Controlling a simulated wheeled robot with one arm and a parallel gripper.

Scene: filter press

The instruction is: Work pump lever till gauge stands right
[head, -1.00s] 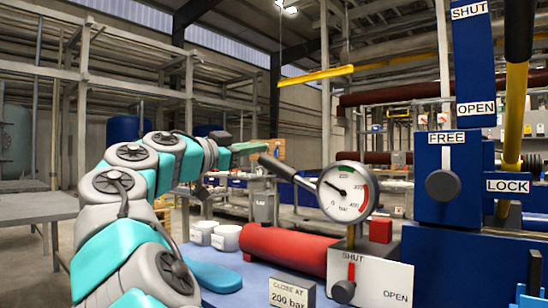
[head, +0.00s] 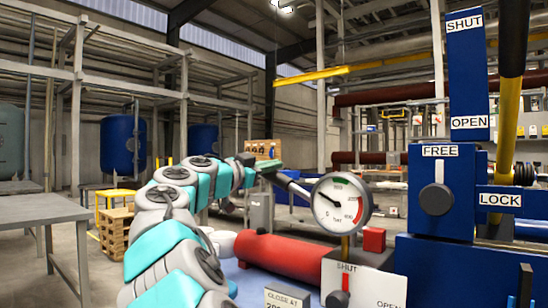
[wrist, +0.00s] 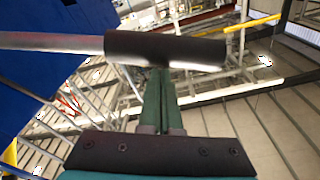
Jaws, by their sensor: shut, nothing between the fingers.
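The round gauge (head: 342,204) has a white face with green and red bands. Its needle points to the upper left, short of the green band; the exact reading is too small to tell. The pump lever (head: 295,187) is a grey rod with a dark grip, slanting up to the left beside the gauge. In the wrist view its black grip (wrist: 165,48) lies across in front of my fingers. My gripper (wrist: 162,72) is shut and empty, its green tips at the grip's underside in the picture; I cannot tell whether they touch. A card (head: 287,298) reads "CLOSE AT".
A red cylinder (head: 290,256) lies below the gauge. A white SHUT plate (head: 375,288) with a red-marked knob stands right of it. The blue FREE/LOCK block (head: 460,190), a blue SHUT/OPEN panel (head: 467,80) and a yellow post (head: 505,120) fill the right.

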